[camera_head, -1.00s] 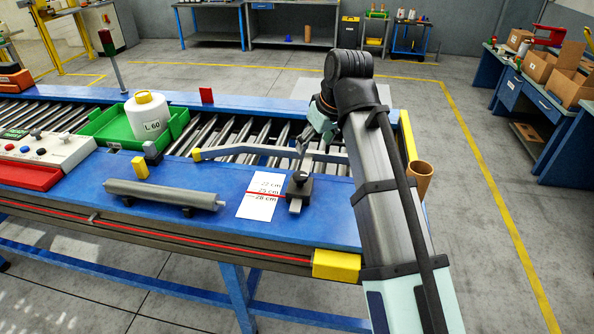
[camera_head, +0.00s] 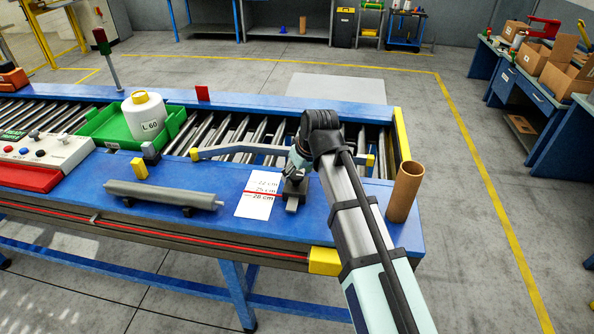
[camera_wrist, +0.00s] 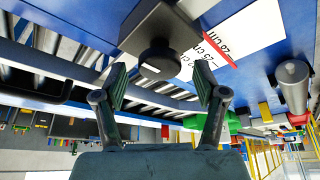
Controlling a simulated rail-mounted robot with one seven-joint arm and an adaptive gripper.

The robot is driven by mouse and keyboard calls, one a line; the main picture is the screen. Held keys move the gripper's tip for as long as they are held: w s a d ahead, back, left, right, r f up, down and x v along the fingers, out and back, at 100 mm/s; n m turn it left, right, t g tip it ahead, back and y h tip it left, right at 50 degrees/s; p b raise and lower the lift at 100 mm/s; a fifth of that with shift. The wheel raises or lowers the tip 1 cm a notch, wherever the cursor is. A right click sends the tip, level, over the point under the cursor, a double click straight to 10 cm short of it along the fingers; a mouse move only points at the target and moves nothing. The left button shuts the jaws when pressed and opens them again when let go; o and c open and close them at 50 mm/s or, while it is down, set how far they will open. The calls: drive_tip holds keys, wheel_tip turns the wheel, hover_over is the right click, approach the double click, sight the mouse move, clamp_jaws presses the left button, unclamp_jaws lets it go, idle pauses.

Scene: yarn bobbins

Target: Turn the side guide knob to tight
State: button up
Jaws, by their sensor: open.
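The side guide knob (camera_wrist: 156,60) is a round black knob with a small white mark, on a dark block in the wrist view. In the head view the dark clamp block (camera_head: 293,189) stands on the blue table by the scale card, and my arm partly hides it. The side guide (camera_head: 240,150) is a grey bar with yellow ends above the rollers. My gripper (camera_wrist: 160,80) is open and empty. Its fingertips lie on either side of the knob in the wrist view, nearer the camera; I cannot tell whether they touch it.
A white scale card (camera_head: 257,198) with a red line lies left of the clamp. A grey roller (camera_head: 160,194) lies further left. A brown cardboard tube (camera_head: 404,192) stands at the table's right end. A green tray (camera_head: 112,138) holds a white bobbin (camera_head: 146,116).

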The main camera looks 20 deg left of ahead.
drive_tip(key=shift+w+a+f, duration=0.1)
drive_tip(key=shift+f, duration=0.25)
drive_tip(key=c, duration=1.1)
